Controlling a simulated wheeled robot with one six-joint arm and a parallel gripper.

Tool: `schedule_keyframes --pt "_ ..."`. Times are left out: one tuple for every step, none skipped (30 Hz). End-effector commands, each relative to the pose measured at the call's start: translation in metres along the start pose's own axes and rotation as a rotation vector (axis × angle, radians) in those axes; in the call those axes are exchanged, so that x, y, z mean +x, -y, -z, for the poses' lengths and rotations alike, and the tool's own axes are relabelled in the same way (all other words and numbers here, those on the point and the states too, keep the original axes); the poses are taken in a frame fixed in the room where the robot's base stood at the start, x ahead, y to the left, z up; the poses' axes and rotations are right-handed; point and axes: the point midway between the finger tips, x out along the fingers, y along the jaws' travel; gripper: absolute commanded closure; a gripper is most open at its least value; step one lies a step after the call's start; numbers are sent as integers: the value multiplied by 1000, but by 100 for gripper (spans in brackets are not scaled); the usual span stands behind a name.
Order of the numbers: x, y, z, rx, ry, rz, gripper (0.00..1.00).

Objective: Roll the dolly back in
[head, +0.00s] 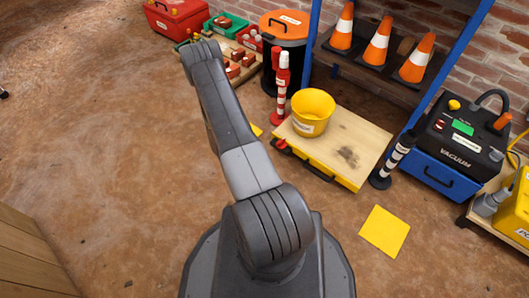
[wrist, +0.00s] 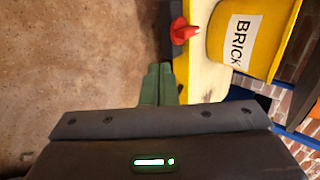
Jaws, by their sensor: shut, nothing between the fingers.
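The dolly (head: 362,140) is a low platform with a pale wooden top and yellow sides, standing at the front of a blue-framed rack. A yellow bucket (head: 312,112) stands on its left part; in the wrist view the bucket (wrist: 243,35) reads "BRICK". A dark bar with a red end (head: 300,160) runs along the dolly's front side. My gripper (wrist: 158,70) has green fingers, closed together and empty, appearing beside the dolly's pale edge (wrist: 208,85). Whether they touch it I cannot tell. A red knob-like piece (wrist: 183,30) shows just beyond. My arm hides the gripper in the head view.
A red-white post (head: 283,85) and a black-white post (head: 393,160) flank the dolly. A yellow square (head: 385,232) lies on the floor in front. Traffic cones (head: 377,45) sit on the shelf, a vacuum (head: 462,135) stands right. The left floor is clear.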

Motion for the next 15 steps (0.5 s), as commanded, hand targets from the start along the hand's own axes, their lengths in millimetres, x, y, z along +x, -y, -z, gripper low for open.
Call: schedule_keyframes --pt "14 -3 1 2 -2 0 100" --pt "21 -3 1 2 -2 0 100" --pt "30 -2 1 3 -2 1 100" --pt "37 -3 1 3 -2 1 100" --pt "44 -3 1 3 -2 1 100" --pt "52 -3 1 2 -2 0 100" --pt "59 -3 1 2 -1 0 100" --pt "65 -2 0 2 0 0 100" --pt "72 -2 0 1 -1 0 100" --pt "78 -2 0 1 0 1 100" --pt "82 2 0 4 0 2 100" --pt "86 8 0 3 0 1 100" --pt "88 11 0 3 0 1 100" --pt "91 14 0 3 0 0 100" --pt "95 17 0 1 0 0 100"
